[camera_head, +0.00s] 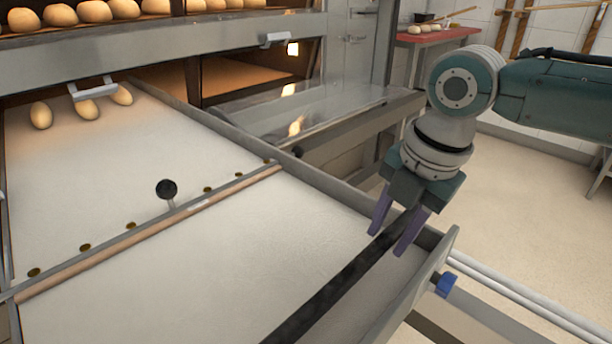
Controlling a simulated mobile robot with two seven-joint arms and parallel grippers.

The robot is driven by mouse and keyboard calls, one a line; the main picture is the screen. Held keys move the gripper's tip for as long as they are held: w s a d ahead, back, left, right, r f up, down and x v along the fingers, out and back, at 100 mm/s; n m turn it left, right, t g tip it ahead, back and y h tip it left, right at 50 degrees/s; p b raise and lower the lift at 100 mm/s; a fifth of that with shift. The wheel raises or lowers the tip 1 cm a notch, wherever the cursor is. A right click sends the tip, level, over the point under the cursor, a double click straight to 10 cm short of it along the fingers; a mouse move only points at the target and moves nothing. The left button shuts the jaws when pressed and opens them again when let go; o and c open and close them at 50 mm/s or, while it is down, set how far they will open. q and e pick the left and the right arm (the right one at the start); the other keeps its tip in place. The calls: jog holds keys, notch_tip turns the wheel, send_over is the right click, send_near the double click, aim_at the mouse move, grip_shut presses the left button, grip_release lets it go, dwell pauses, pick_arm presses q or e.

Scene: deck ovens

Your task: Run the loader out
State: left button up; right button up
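The loader is the long pale cloth bed (240,255) with metal side rails, its far end at the lit oven mouth. A dark bar (335,288) crosses its near end. My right gripper (387,242) comes down from the upper right with its two purple fingers on either side of this bar, near the bar's right end. It looks shut on it, with no clear gap showing. A wooden strip with a metal edge (150,232) crosses the middle of the bed, with a black knob (166,189) beside it. My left gripper is not in view.
Several pale loaves (87,109) lie at the bed's far end, below a white handle. More loaves (95,12) sit in the deck above. A glass oven door (310,115) hangs open right of the bed.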

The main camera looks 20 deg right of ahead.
grip_shut()
dwell(1.0)
